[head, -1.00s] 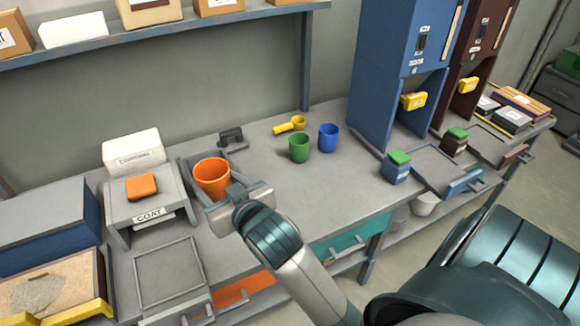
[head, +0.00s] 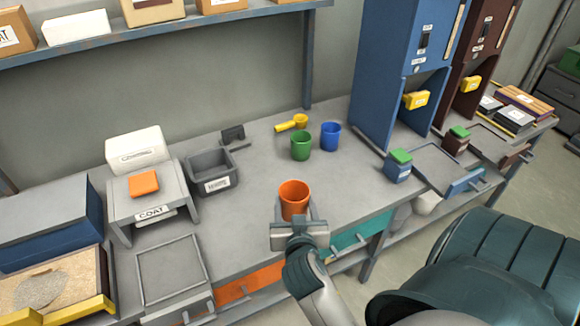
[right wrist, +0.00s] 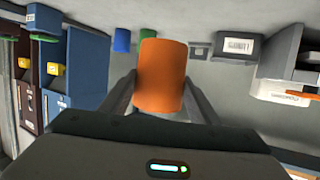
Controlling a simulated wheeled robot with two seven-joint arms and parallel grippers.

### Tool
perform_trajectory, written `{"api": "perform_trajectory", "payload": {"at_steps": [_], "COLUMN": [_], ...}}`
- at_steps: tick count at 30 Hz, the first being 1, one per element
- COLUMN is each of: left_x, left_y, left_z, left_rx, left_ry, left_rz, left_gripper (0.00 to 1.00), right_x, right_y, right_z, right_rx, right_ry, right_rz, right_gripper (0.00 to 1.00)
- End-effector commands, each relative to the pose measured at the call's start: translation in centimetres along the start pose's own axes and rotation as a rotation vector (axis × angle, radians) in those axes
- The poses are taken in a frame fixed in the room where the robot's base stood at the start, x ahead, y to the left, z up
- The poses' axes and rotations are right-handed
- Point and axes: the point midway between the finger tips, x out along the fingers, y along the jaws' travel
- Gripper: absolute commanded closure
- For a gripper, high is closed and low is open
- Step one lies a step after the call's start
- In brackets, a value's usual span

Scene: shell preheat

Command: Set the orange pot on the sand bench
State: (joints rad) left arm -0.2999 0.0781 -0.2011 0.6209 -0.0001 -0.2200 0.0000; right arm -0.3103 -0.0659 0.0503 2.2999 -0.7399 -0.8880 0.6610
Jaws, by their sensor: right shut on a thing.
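The orange pot (head: 294,194) is upright at the middle of the workbench's front in the head view. My right gripper (head: 296,214) is shut on it from the front side. In the right wrist view the pot (right wrist: 163,72) sits between the two fingers of the right gripper (right wrist: 160,95). Whether its base touches the bench top cannot be told. A sand-topped bench (head: 85,273) with a grey patch and yellow front edges is at the lower left, far from the pot. My left gripper is not in view.
A grey labelled bin (head: 212,183) stands left of the pot, empty. The COAT stand (head: 120,205) and a square tray (head: 172,268) lie between pot and sand.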

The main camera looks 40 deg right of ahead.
Motion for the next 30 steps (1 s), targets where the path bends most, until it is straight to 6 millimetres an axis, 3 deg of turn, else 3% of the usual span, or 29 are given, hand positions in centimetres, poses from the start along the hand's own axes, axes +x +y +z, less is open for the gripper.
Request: {"api": "perform_trajectory", "payload": {"at_steps": [7,21,30], "left_x": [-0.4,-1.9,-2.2], "left_y": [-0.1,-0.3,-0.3], "left_z": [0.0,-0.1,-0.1], "left_rx": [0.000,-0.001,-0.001], "left_ry": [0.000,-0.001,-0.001], "left_rz": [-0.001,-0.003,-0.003], "left_gripper": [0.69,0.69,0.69], "right_x": [1.1,7.4,9.3], "right_y": [-1.1,-7.1,-8.9], "right_z": [0.4,3.4,4.5], "right_rx": [-0.002,-0.003,-0.001], "right_ry": [0.000,-0.001,0.000], "right_rz": [-0.001,-0.002,-0.001], "right_gripper": [0.72,0.72,0.72]}}
